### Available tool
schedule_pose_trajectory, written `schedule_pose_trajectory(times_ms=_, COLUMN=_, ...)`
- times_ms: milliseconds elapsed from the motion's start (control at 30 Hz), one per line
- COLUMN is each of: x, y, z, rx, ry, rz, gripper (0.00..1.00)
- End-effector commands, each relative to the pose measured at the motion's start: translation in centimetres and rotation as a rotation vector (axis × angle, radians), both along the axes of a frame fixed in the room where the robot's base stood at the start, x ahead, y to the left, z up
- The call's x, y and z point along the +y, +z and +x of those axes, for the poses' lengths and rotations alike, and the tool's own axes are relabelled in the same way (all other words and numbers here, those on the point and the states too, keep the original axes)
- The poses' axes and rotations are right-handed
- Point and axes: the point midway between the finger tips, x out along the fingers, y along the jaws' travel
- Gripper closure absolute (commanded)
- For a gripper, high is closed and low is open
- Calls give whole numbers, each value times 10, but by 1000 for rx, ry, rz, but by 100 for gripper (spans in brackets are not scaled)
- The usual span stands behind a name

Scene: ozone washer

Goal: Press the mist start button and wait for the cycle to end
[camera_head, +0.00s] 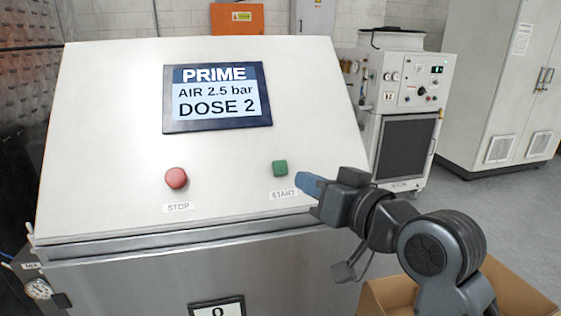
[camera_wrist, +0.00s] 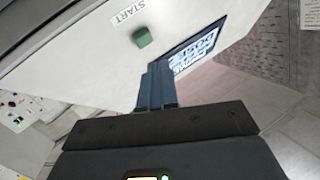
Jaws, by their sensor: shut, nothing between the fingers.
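The screen (camera_head: 217,98) above reads PRIME, AIR 2.5 bar, DOSE 2. My gripper (camera_head: 302,184) is shut and empty, its blue fingertips just right of and below the green button in the head view. In the wrist view the closed fingers (camera_wrist: 156,72) point toward the panel and the green button (camera_wrist: 142,37) shows beyond their tips; a gap appears between them.
An open cardboard box (camera_head: 510,290) stands on the floor below my arm. A white machine with knobs (camera_head: 408,85) stands behind at right, next to a grey cabinet (camera_head: 497,75). A gauge (camera_head: 40,289) sits at the panel's lower left.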

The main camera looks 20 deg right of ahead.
Motion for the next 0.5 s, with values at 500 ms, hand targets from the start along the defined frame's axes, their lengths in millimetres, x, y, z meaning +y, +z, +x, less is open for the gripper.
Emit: schedule_pose_trajectory(times_ms=500, x=11, y=63, z=23, rx=-21, ry=62, rz=42, gripper=100)
